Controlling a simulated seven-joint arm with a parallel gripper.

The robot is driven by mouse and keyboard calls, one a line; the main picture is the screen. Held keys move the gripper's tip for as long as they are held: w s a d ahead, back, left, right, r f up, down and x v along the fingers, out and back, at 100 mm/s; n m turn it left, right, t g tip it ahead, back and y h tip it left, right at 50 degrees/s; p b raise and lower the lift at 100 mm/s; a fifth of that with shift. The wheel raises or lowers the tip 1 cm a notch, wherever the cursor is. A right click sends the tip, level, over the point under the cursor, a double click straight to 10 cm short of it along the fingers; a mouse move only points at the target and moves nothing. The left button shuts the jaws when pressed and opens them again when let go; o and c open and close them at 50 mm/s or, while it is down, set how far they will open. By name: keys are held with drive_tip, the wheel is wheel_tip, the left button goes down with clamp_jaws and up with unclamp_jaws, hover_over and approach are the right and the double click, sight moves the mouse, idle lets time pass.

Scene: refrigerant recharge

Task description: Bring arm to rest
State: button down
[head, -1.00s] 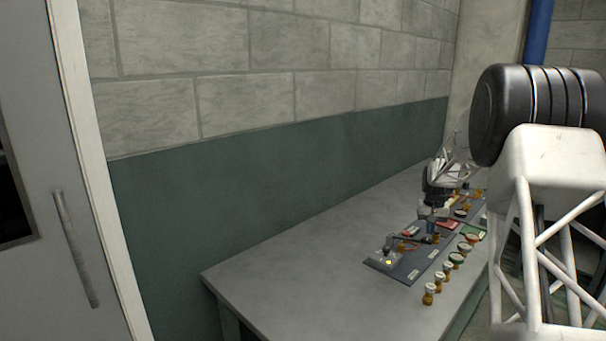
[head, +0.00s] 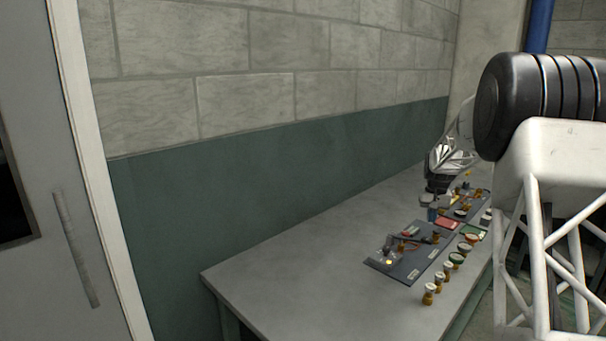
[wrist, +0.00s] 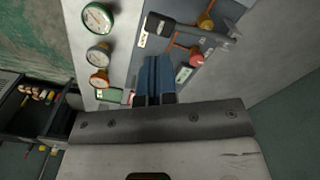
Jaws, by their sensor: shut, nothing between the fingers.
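My gripper (head: 432,212) is over the table, above the gap between the two dark panels, with its fingers pointing down. In the wrist view its blue fingers (wrist: 155,78) are together with nothing between them. The gripper is apart from the fittings below it. The nearer dark panel (head: 392,268) carries a black-handled tool, brass fittings and a red cap (wrist: 197,55). The farther panel is partly hidden by my arm.
The grey table (head: 300,270) is bare on its left side. A row of brass fittings (head: 438,283) and round gauges (wrist: 97,18) lines the front edge. A red block (head: 448,224) lies between the panels. The wall is behind, and a grey door (head: 60,200) is at left.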

drive_tip(key=shift+r, duration=0.15)
drive_tip(key=s+a+r, duration=0.5)
drive_tip(key=s+a, duration=0.1)
drive_tip(key=s, duration=0.3)
drive_tip(key=s+a+r+n+t, duration=0.1)
drive_tip(key=s+a+r, duration=0.35)
drive_tip(key=s, duration=0.55)
drive_tip(key=s+a+r, duration=0.5)
drive_tip(key=s+a, duration=0.1)
drive_tip(key=s, duration=0.3)
drive_tip(key=s+a+f, duration=0.1)
drive_tip(key=s+a, duration=0.2)
drive_tip(key=s, duration=0.7)
drive_tip(key=s+a+f+n+t, duration=0.1)
drive_tip(key=s+a+f, duration=0.1)
drive_tip(key=s, duration=0.9)
drive_tip(key=s+a+f, duration=0.2)
drive_tip(key=s+a, duration=0.1)
drive_tip(key=s, duration=0.7)
drive_tip(key=shift+s+a+f+n+t, duration=0.25)
drive_tip(key=shift+s+a+n+t, duration=0.05)
drive_tip(key=shift+a+n, duration=0.1)
